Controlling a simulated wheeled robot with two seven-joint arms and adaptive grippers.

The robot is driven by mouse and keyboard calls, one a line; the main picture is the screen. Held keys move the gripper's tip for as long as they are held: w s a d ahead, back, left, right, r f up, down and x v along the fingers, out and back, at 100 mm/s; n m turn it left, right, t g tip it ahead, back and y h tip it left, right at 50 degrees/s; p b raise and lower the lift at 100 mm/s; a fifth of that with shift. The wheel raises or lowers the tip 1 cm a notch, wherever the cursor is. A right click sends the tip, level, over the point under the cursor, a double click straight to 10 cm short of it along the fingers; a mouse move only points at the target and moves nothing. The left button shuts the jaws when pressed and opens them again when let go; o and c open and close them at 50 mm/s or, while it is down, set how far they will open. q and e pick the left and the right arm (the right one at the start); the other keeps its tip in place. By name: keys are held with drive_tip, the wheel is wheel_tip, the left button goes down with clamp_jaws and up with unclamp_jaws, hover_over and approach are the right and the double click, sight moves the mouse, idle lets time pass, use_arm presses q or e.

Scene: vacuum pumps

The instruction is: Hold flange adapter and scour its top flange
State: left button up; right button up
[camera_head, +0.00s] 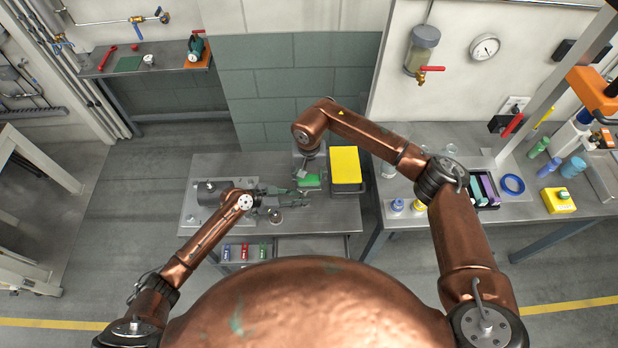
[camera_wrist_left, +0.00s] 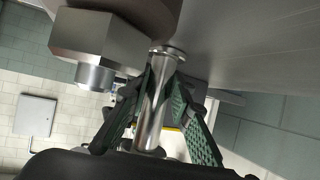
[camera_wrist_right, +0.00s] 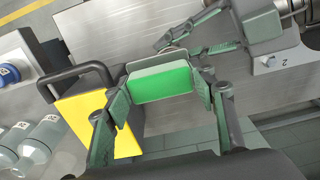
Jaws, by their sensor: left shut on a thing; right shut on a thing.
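The flange adapter is a shiny metal tube in the left wrist view (camera_wrist_left: 155,100), with a wider flange (camera_wrist_left: 168,50) at its end. My left gripper (camera_head: 275,198) is shut around its tube, leaving that flange clear of the fingers. The green scouring pad (camera_head: 309,181) is held by my right gripper (camera_head: 308,182), just right of and behind the left fingertips. In the right wrist view, the pad (camera_wrist_right: 162,84) is a bright green block with a paler back, gripped between both fingers. It largely hides the adapter there, so I cannot tell whether they touch.
A yellow-topped box (camera_head: 345,166) with dark handles stands close to the right gripper. A metal plate (camera_head: 190,211) carrying a pump lies left on the bench. Small coloured bottles (camera_head: 245,252) sit below the front edge. The right-hand bench (camera_head: 400,219) holds bottles and a blue ring.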

drive_tip(key=shift+a, duration=2.6)
wheel_tip(320, 180, up, 8)
drive_tip(key=shift+w+d, duration=0.1)
drive_tip(key=shift+d, duration=0.05)
use_arm(q)
drive_tip(key=o, duration=0.9)
drive_tip(key=shift+o, duration=0.2)
drive_tip(key=shift+a, duration=0.15)
drive_tip(key=v, duration=1.2)
